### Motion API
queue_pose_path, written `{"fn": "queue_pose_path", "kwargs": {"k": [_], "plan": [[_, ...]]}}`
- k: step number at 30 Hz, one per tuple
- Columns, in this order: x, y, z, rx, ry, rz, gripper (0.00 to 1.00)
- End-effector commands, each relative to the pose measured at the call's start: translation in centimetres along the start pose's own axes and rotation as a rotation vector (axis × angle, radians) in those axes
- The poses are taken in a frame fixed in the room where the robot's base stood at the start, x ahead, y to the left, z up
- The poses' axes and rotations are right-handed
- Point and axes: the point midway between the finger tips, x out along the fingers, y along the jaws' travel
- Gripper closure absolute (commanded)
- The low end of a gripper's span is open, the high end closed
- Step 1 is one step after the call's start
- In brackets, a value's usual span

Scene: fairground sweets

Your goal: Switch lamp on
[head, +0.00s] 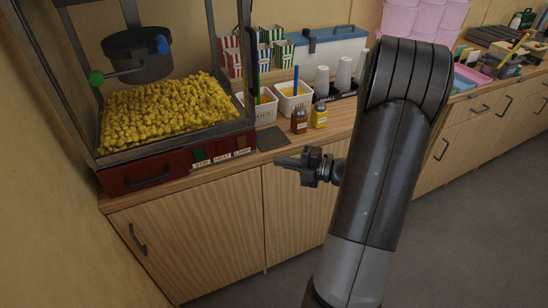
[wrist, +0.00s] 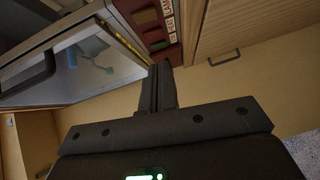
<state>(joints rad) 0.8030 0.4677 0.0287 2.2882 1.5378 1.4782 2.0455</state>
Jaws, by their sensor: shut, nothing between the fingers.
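The popcorn machine (head: 150,176) stands on the counter at the left. Its dark red front panel carries a row of switches with labels that read STIR, HEAT and LAMP. The lamp switch (head: 240,143) is the rightmost, above the LAMP label; I cannot tell its setting. The panel (wrist: 172,48) also shows in the wrist view, just beyond the fingertips. My gripper (head: 278,162) is shut and empty, to the right of the panel and apart from it. The fingers (wrist: 160,72) point up in the wrist view toward the panel. No lamp glow shows in the machine.
A dark pad (head: 272,138), a brown jar (head: 299,122) and a yellow jar (head: 319,114) stand right of the machine. White bins (head: 294,97), paper cups (head: 342,75) and striped boxes (head: 232,57) are behind. Cabinet doors (head: 195,240) lie below the counter.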

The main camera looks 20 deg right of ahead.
Motion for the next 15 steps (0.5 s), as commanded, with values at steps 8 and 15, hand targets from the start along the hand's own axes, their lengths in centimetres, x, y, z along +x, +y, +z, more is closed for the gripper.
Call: {"fn": "queue_pose_path", "kwargs": {"k": [8,15], "plan": [[6.0,0.0,-0.1,-0.001,0.004,0.0,1.0],[9.7,-0.1,1.3,-0.001,0.001,-0.001,1.0]]}}
